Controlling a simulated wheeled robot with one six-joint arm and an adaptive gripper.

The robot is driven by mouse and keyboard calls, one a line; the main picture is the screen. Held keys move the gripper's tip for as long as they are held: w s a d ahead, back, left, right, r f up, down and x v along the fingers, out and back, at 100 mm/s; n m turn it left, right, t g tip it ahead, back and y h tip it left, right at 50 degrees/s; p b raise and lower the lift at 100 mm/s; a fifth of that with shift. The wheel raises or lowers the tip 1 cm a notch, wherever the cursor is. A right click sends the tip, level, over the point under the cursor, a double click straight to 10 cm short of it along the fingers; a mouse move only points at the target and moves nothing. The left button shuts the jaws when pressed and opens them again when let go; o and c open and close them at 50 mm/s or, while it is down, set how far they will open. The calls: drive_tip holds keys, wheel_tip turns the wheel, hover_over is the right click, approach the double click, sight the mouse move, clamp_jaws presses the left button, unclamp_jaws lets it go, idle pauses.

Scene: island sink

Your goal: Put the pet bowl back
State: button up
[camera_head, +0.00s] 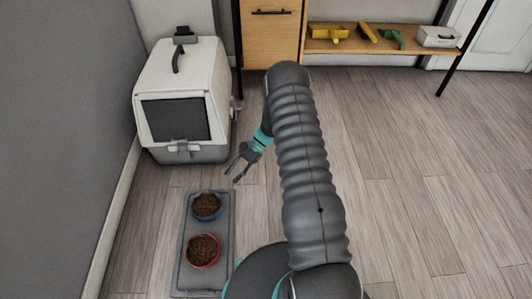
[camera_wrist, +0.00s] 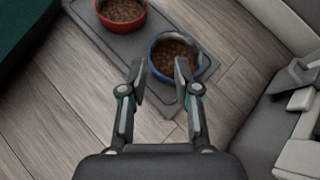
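A blue bowl (camera_head: 207,219) with brown kibble stands on a grey mat (camera_head: 190,278) on the floor. A red bowl (camera_head: 203,267) with brown kibble stands on the same mat, nearer to me. My gripper (camera_head: 233,176) is open and empty, above the floor to the upper right of the blue bowl. In the wrist view the open fingers (camera_wrist: 160,78) point toward the blue bowl (camera_wrist: 152,52), with their tips by its near rim. They look apart from it. The red bowl (camera_wrist: 124,29) lies further off, to the upper left. Both bowls look upright.
A white and grey pet carrier (camera_head: 180,70) stands beyond the mat, against the left wall. A wooden cabinet (camera_head: 271,40) and a shelf (camera_head: 375,48) with yellow and green items and a white box (camera_head: 438,37) stand at the back. The floor on the right is clear.

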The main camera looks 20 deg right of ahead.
drive_tip(key=s+r+n+t+h, duration=0.1)
drive_tip(key=s+r+n+h, duration=0.2)
drive_tip(key=r, duration=1.1)
drive_tip(key=s+r+n+t+h, duration=0.1)
drive_tip(key=s+r+n+h, duration=0.25)
drive_tip(key=r, duration=1.15)
drive_tip(key=s+d+r+n+t+h, duration=0.1)
drive_tip(key=s+r+n+t+h, duration=0.1)
drive_tip(key=s+r, duration=0.5)
drive_tip(key=s+d+r+n+t+h, duration=0.1)
drive_tip(key=s+r+t, duration=0.4)
drive_tip(key=s, duration=0.9)
drive_tip(key=shift+d+r+n+t+h, duration=0.2)
drive_tip(key=shift+r+n+t+h, duration=0.1)
drive_tip(key=shift+r+n+h, duration=0.65)
drive_tip(key=shift+s, duration=0.1)
wheel_tip(320, 180, up, 4)
drive_tip(key=p, duration=0.3)
drive_tip(key=shift+f+p, duration=0.15)
drive_tip(key=shift+p, duration=0.25)
